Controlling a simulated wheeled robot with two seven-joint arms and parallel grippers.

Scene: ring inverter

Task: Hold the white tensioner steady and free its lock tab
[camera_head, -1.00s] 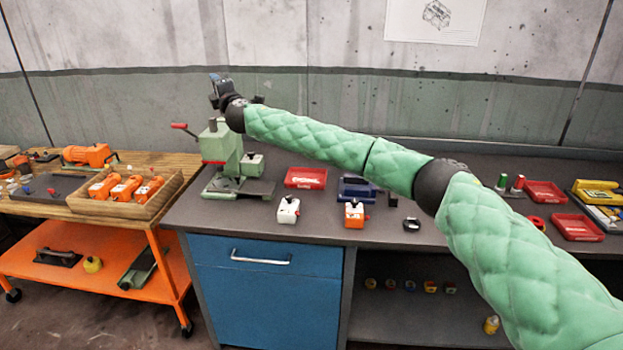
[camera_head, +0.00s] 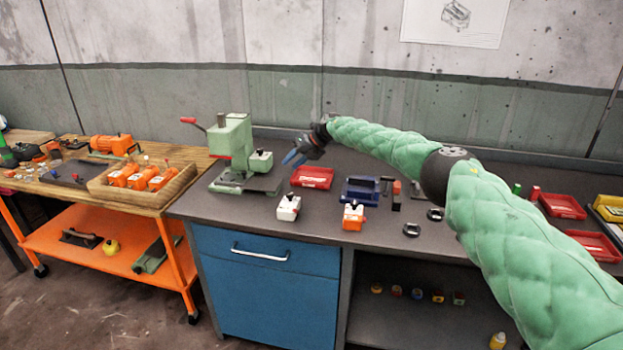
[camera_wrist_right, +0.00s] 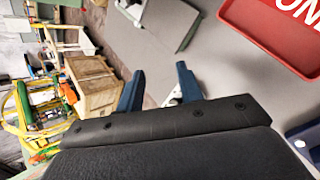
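My left gripper is in neither view.
A green press (camera_head: 233,145) with a red-tipped lever stands left of my right gripper. An orange-and-white unit (camera_head: 353,217) sits right of the tensioner. A red tray (camera_head: 312,178) and a blue fixture (camera_head: 360,190) lie behind. The bench front between the units is clear.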

